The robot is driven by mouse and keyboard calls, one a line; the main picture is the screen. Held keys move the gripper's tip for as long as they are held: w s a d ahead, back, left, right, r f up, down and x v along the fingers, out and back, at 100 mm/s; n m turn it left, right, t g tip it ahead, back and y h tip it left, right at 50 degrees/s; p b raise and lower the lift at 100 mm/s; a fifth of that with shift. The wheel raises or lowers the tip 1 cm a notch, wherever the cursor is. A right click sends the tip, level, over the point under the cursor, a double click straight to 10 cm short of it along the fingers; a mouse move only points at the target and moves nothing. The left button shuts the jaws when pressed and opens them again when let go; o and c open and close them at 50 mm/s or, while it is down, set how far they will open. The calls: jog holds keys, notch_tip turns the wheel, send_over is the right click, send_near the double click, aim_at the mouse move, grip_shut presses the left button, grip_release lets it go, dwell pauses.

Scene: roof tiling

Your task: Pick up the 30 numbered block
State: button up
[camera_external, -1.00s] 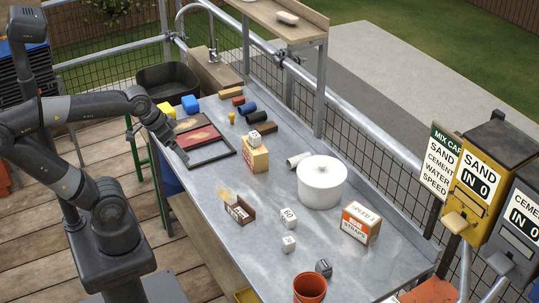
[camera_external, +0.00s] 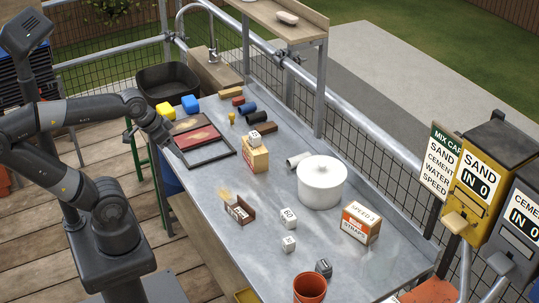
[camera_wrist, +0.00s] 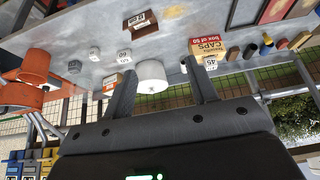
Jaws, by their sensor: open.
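Several numbered blocks are on the metal bench; I cannot clearly read a 30 on any. A larger white block (camera_external: 289,218), seemingly marked 50, also shows in the wrist view (camera_wrist: 124,56). A smaller white block (camera_external: 289,244) is in front of it and also in the wrist view (camera_wrist: 95,53); its number is too small to read. A dark grey block (camera_external: 323,267) stands near the orange pot. Another white block (camera_external: 254,136) sits on the caps box (camera_external: 256,158); the wrist view shows it marked 45 (camera_wrist: 210,62). My gripper (camera_wrist: 160,82) is open and empty, over the bench's far left end, away from these blocks.
A white lidded pot (camera_external: 321,184) and a straps box (camera_external: 361,223) stand right of the blocks. An orange pot (camera_external: 310,288) is at the near end. A small brown box (camera_external: 239,211) lies left of the blocks. Framed trays (camera_external: 212,152) lie near my gripper.

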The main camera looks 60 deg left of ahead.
jog(key=g, duration=0.6)
send_over(288, 238)
jog(key=shift+m, duration=0.4)
jog(key=f, duration=1.7)
jog(key=shift+w+f, duration=0.25)
jog(key=shift+w, duration=0.1)
notch_tip(288, 238, down, 6)
jog(key=shift+d+r, duration=0.1)
jog(key=shift+r, duration=0.15)
jog(key=shift+s+f, duration=0.15)
jog(key=shift+f, duration=1.3)
jog(key=shift+s+f, duration=0.1)
jog(key=shift+f, duration=1.3)
jog(key=shift+c, duration=0.4)
